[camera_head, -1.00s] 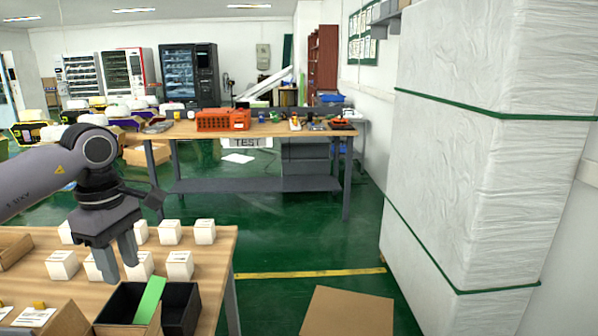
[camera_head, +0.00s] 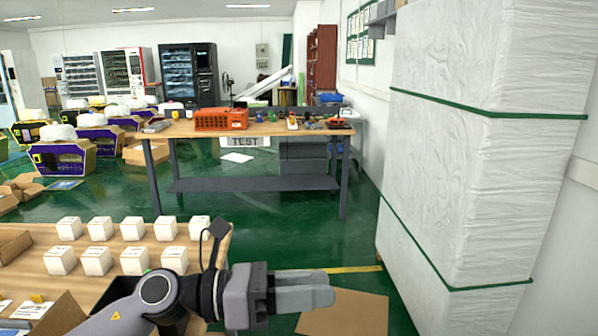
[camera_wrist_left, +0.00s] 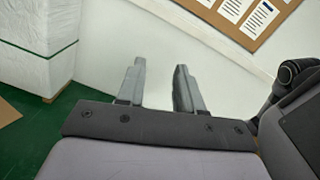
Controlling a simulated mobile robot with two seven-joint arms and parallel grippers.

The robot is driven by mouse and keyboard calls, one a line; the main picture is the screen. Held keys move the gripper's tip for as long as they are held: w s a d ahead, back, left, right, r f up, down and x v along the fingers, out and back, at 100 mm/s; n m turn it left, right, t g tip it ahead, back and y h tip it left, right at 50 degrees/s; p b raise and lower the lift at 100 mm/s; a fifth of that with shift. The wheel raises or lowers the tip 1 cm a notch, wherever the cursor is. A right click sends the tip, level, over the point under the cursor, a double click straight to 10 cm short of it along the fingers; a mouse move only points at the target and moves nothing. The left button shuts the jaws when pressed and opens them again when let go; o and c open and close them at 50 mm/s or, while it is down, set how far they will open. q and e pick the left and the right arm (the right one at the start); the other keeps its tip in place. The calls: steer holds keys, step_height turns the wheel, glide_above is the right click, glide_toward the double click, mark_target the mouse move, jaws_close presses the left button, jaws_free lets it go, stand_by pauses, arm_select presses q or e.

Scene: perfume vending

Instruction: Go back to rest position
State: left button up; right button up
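My left gripper (camera_head: 308,290) is past the right edge of the wooden table (camera_head: 100,206), over the green floor, with its fingers pointing right. In the left wrist view my left gripper's two fingers (camera_wrist_left: 158,88) stand apart with nothing between them, in front of a white wall. My left forearm and wrist cover much of the black bin at the table's front right. My right gripper is not in view.
Several small white boxes (camera_head: 97,261) stand in rows on the table. A tall wrapped stack (camera_head: 470,150) with green straps stands at right, beyond the fingertips. A flat cardboard sheet (camera_head: 345,312) lies on the floor. A workbench (camera_head: 260,129) stands farther back.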

arm_select(q)
steer(key=w+a+r+n+t+y, duration=0.1)
steer(key=a+n+t, duration=0.1)
steer(key=n+t, duration=0.6)
steer(key=w+a+r+n+t, duration=0.25)
steer(key=n+t, duration=0.25)
steer(key=n, duration=0.5)
steer(key=a+f+n+t+y, duration=0.3)
steer(key=a+f+n+y, duration=0.9)
steer(key=n, duration=0.5)
steer(key=s+a+f+n+g+y, duration=0.55)
steer(key=s+f+n, duration=0.2)
steer(key=f, duration=0.25)
steer(key=s+a+f+n+g, duration=0.1)
steer(key=s+f+n+g, duration=0.25)
steer(key=s, duration=0.55)
steer(key=s+a+f+n+g, duration=0.2)
steer(key=s+f+g, duration=0.3)
steer(key=s, duration=0.4)
steer(key=w+d+f+t+h+b, duration=0.1)
steer(key=w+f+t+b, duration=0.1)
steer(key=f, duration=0.4)
steer(key=w+d+f+t+h+b, duration=0.1)
steer(key=w+d+f+t+b, duration=0.1)
steer(key=w+f+t, duration=0.2)
steer(key=shift+w+d+f+m+t, duration=0.3)
steer(key=shift+f+m, duration=0.1)
steer(key=shift+f, duration=1.35)
